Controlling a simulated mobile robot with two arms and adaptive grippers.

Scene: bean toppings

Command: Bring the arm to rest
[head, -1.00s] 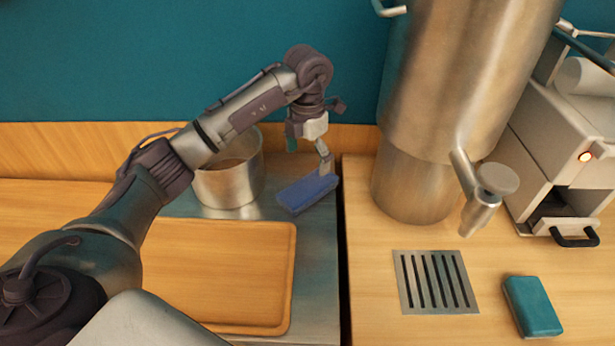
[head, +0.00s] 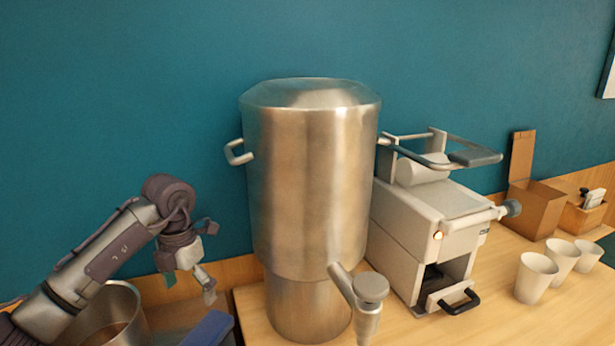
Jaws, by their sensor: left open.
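My left arm comes in from the lower left in the head view. Its gripper (head: 190,285) points down and is open and empty. It hangs above the counter, between a steel pot (head: 118,318) on its left and a blue block-like object (head: 211,330) below and to its right. The blue object is cut by the bottom edge of the view. The gripper appears apart from both. My right gripper is not in view.
A tall steel urn (head: 310,180) with a tap stands right of my gripper. A sealing machine (head: 425,235), several white cups (head: 536,278), a cardboard box (head: 537,205) and a wooden holder (head: 583,218) stand further right. A teal wall (head: 130,90) rises behind.

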